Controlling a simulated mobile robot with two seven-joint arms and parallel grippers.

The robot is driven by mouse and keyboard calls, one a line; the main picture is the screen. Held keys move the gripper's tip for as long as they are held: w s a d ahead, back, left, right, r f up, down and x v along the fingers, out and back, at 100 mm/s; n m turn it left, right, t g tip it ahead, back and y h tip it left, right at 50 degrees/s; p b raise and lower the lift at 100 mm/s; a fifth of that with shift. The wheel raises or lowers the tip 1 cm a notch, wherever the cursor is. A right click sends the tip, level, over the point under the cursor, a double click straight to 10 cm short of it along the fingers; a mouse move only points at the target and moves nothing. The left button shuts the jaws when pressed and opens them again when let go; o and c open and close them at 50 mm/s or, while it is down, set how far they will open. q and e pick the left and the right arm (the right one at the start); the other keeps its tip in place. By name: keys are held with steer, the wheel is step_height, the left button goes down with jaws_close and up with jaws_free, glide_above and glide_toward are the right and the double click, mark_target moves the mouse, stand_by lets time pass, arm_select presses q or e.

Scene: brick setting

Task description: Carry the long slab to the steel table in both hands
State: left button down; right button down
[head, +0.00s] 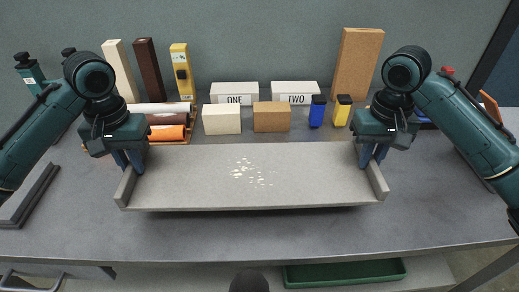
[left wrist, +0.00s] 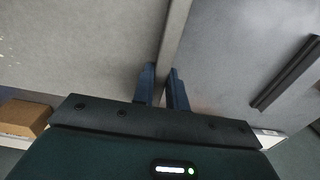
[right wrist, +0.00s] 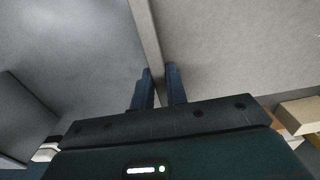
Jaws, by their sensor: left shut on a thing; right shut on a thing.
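The long slab (head: 250,180) is pale grey with a raised lip at each end and whitish specks near its middle. It lies level across the grey table (head: 310,232); I cannot tell whether it touches the top or hangs just above it. My left gripper (head: 128,163) is shut on the slab's left end lip, which shows between the fingers in the left wrist view (left wrist: 175,40). My right gripper (head: 370,160) is shut on the right end lip, also seen in the right wrist view (right wrist: 147,35). The slab's underside is hidden.
Behind the slab stand a cream block (head: 222,119), a tan block (head: 271,117), boxes marked ONE (head: 234,94) and TWO (head: 295,93), blue (head: 317,112) and yellow (head: 342,112) containers, and a rack of rolls (head: 165,133). A dark frame (head: 30,197) lies left. The table's front strip is clear.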

mark_target(138, 178)
stand_by(0.4)
